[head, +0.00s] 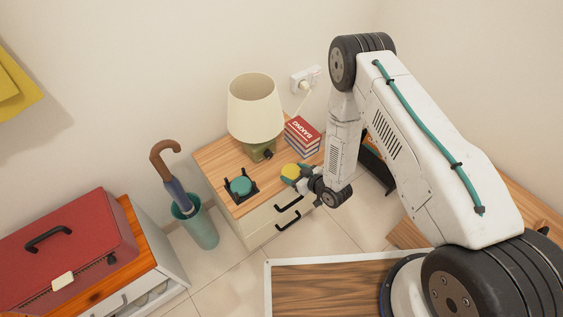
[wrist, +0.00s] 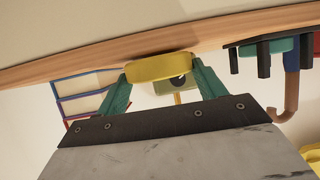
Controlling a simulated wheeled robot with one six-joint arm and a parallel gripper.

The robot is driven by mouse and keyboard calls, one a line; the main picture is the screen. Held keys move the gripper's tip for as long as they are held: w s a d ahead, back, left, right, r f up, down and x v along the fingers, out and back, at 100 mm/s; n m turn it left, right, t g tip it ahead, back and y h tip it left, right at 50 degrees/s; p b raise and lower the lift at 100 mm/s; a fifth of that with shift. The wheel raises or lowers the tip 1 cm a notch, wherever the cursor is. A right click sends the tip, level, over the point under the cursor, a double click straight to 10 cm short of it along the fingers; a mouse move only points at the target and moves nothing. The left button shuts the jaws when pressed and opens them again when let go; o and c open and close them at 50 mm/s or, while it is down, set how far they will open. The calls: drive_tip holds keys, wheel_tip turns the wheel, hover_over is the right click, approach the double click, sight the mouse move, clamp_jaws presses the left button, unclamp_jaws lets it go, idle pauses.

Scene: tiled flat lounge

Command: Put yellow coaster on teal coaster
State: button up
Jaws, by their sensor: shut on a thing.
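The yellow coaster (head: 290,171) is between the fingertips of my gripper (head: 293,175), near the front right of the wood-topped cabinet. In the wrist view the yellow coaster (wrist: 160,68) is clamped between two teal fingers, seen nearly edge-on; its exact height over the top is hard to tell. The teal coaster (head: 241,186) sits in a black holder (head: 254,187) with upright posts, at the front left of the cabinet top. In the wrist view, which looks upside down, the teal coaster (wrist: 278,45) and its dark posts show at the upper right, apart from my gripper.
A lamp (head: 255,108) with a green base stands behind on the cabinet (head: 221,157). Stacked books (head: 302,136) lie right of it. An umbrella stand (head: 201,229) is left of the cabinet. The wood between the holder and my gripper looks clear.

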sight(282, 162)
drive_tip(key=w+a, duration=0.4)
drive_tip(key=w, duration=0.1)
drive_tip(key=shift+w+a, duration=0.15)
drive_tip(key=shift+a, duration=0.15)
drive_tip(key=shift+d+f, duration=0.1)
drive_tip(key=shift+f, duration=0.05)
drive_tip(key=shift+f, duration=0.1)
drive_tip(key=o, duration=0.9)
drive_tip(key=shift+o, duration=0.3)
drive_tip(key=v, duration=1.2)
drive_tip(key=shift+r, duration=0.2)
